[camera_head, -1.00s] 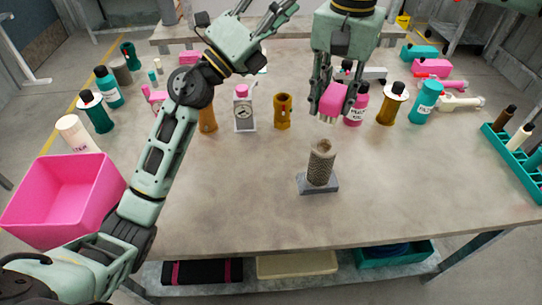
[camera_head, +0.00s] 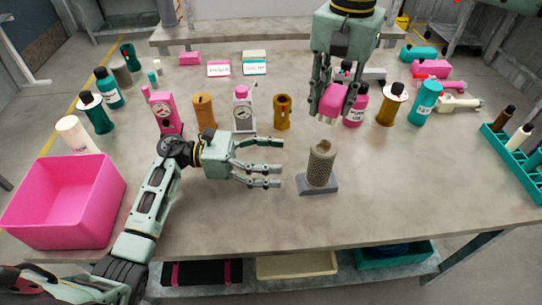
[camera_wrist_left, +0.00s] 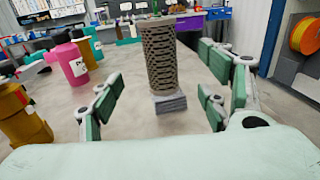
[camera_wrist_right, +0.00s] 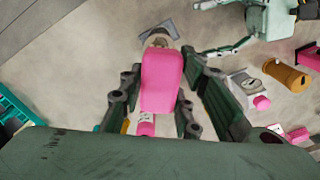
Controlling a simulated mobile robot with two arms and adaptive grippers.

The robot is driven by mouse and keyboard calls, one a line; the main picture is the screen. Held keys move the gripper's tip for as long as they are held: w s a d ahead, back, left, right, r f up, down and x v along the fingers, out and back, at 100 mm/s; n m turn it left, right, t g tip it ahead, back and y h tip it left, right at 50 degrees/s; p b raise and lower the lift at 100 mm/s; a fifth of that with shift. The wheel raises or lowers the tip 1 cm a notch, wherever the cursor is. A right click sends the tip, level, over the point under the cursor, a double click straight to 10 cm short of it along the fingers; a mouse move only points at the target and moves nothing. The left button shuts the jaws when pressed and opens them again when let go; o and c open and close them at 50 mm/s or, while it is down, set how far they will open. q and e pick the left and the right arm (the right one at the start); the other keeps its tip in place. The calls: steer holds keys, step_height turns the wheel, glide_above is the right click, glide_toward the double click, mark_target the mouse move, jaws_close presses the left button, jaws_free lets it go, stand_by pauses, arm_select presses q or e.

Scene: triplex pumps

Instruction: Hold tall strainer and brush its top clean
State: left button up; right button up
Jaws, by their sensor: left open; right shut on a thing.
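The tall strainer (camera_head: 321,165), a tan mesh cylinder, stands upright on a grey block on the table. It also shows in the left wrist view (camera_wrist_left: 162,58), between and beyond the open fingers. My left gripper (camera_head: 277,166) is open and empty, level with the strainer and a short gap to its left. My right gripper (camera_head: 333,105) is shut on a pink brush (camera_head: 335,99) above and behind the strainer. The brush's pink body fills the middle of the right wrist view (camera_wrist_right: 162,80), with the strainer top partly hidden behind it.
A pink bin (camera_head: 62,205) sits at the table's left edge. Bottles, a brown-gold cylinder (camera_head: 282,112) and a pink-topped gauge (camera_head: 243,108) stand behind the strainer. A teal rack (camera_head: 512,160) is at the right edge. The table front is clear.

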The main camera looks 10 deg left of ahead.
mark_target(322, 161)
arm_select(q)
steer(key=d, duration=0.4)
steer(key=w+d, duration=0.1)
steer(key=d, duration=0.6)
steer(key=shift+w+d, duration=0.3)
steer(key=shift+w, duration=0.1)
steer(key=c, duration=1.3)
steer(key=shift+c, duration=0.2)
